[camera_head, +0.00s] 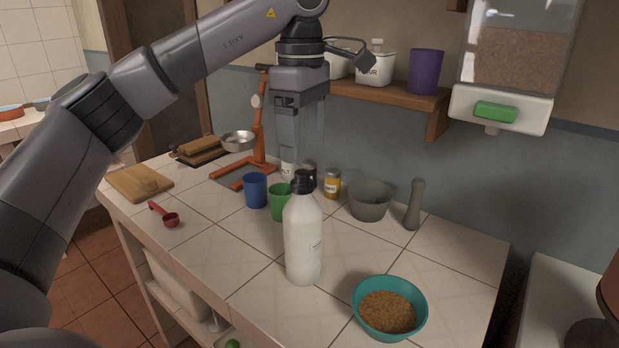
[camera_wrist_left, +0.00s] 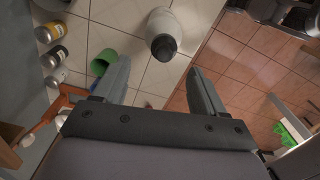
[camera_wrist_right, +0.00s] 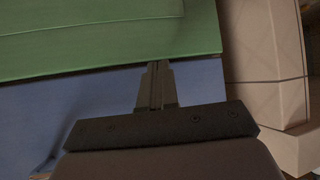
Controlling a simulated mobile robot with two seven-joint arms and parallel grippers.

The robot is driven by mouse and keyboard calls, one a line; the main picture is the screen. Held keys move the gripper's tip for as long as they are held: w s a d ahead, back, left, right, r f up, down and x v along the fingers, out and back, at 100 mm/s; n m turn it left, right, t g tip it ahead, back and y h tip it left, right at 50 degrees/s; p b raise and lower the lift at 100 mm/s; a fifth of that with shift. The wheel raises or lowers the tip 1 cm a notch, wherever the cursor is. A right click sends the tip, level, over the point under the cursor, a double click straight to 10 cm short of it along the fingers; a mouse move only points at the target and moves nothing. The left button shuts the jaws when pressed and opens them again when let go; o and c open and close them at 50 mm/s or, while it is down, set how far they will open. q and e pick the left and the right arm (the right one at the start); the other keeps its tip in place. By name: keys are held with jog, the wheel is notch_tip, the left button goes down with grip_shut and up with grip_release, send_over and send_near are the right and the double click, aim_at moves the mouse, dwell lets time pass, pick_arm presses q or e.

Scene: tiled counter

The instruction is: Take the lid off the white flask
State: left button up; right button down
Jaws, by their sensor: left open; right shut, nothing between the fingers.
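The white flask (camera_head: 303,240) stands upright on the tiled counter, with its black lid (camera_head: 302,182) on top. The left wrist view shows the flask (camera_wrist_left: 166,18) and its lid (camera_wrist_left: 164,47) from above, beyond the fingertips. My left gripper (camera_head: 300,150) is open and empty, pointing down above and behind the flask in the head view; it is apart from the lid. Its fingers (camera_wrist_left: 160,75) are spread in the left wrist view. My right gripper (camera_wrist_right: 157,68) is shut and empty, in front of a green and blue surface; it is outside the head view.
A green cup (camera_head: 279,206) and a blue cup (camera_head: 255,190) stand close left of the flask. Small jars (camera_head: 332,184), a grey mortar (camera_head: 369,200) and a pestle (camera_head: 414,204) stand behind. A teal bowl (camera_head: 421,311) of grain is front right. Bare tiles (camera_head: 235,265) lie front left.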

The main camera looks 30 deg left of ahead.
aim_at(304, 172)
pick_arm(q)
jog(key=f, duration=0.6)
jog(key=shift+s+d, duration=0.25)
jog(key=shift+d, duration=0.1)
jog(key=c, duration=1.1)
